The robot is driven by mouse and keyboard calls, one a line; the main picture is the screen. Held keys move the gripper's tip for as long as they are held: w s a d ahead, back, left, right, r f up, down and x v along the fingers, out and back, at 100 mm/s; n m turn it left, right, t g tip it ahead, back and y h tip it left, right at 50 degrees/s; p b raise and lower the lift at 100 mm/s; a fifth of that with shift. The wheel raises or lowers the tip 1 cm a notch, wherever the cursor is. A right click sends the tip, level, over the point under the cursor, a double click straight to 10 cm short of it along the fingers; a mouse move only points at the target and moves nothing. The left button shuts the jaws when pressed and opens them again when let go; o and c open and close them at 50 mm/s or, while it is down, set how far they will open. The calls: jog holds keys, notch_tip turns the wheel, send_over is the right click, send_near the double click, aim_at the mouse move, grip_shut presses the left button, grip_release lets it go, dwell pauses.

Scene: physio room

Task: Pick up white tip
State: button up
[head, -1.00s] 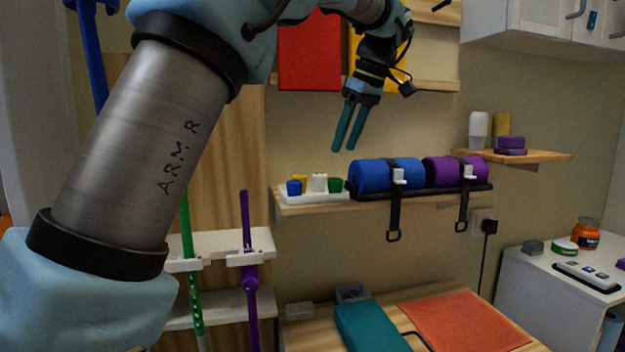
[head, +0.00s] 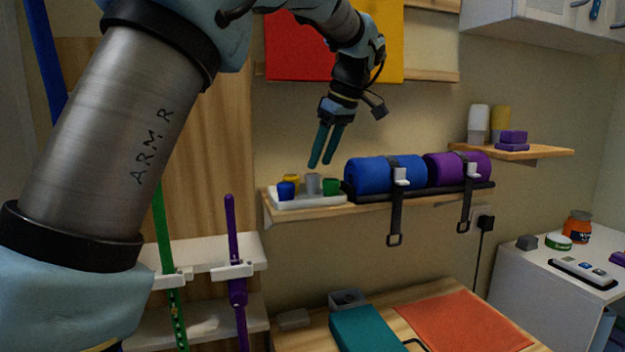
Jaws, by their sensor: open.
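The white tip (head: 312,184) stands upright in the white tray (head: 312,203) on the wall shelf, and looks greyish now. A blue tip (head: 286,190) and a yellow tip (head: 291,180) are to its left, and a green tip (head: 331,187) is to its right. My gripper (head: 320,163) points down just above the white tip, with its two teal fingers a little apart and nothing between them. The fingertips appear close over the white tip; I cannot tell whether they touch it.
A blue roll (head: 376,175) and a purple roll (head: 455,166) lie strapped on a black holder right of the tray. Red and yellow sheets hang behind my arm. A table below holds a teal block (head: 366,329) and an orange mat (head: 462,322).

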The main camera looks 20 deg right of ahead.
aim_at(314, 173)
jog(key=shift+p+x, duration=0.75)
jog(key=shift+x, duration=1.45)
jog(key=shift+w+a, duration=0.1)
jog(key=shift+r, duration=0.1)
grip_shut()
